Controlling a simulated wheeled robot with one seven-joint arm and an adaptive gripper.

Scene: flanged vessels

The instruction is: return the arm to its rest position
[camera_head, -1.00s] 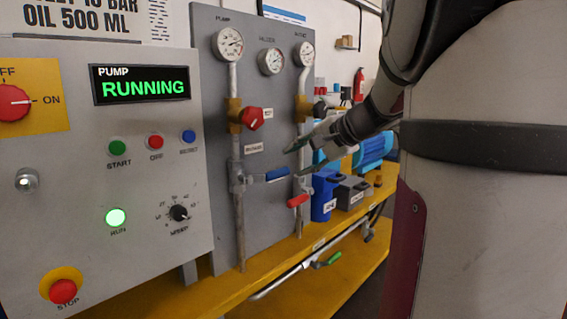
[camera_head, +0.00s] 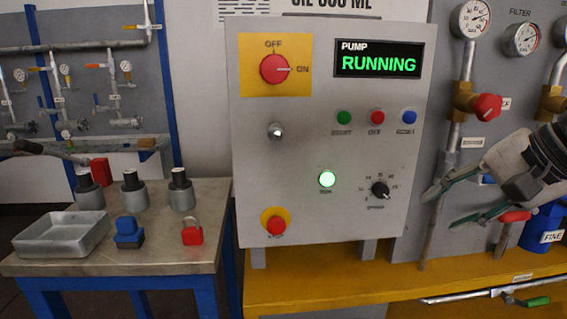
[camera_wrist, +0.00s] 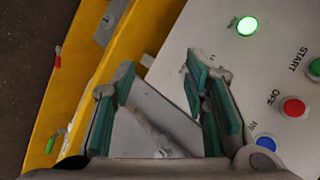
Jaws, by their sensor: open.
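My gripper (camera_head: 452,199) is at the right in the head view, in front of the pipe panel and just right of the pump control box (camera_head: 300,190). Its two green-padded fingers are apart with nothing between them. In the wrist view my gripper (camera_wrist: 160,105) is also open and empty, with the control box face (camera_wrist: 205,30) beyond and to the right. The box display (camera_head: 378,63) reads PUMP RUNNING and the green run lamp (camera_head: 327,179) is lit. The red rotary switch (camera_head: 275,69) points to ON.
A metal table (camera_head: 150,262) at the left bears a tray (camera_head: 60,236), a red padlock (camera_head: 192,234), a blue block (camera_head: 128,232) and several cylinders. The yellow bench (camera_head: 330,285) runs under the box. Gauges and a red-handled valve (camera_head: 486,107) are on the panel.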

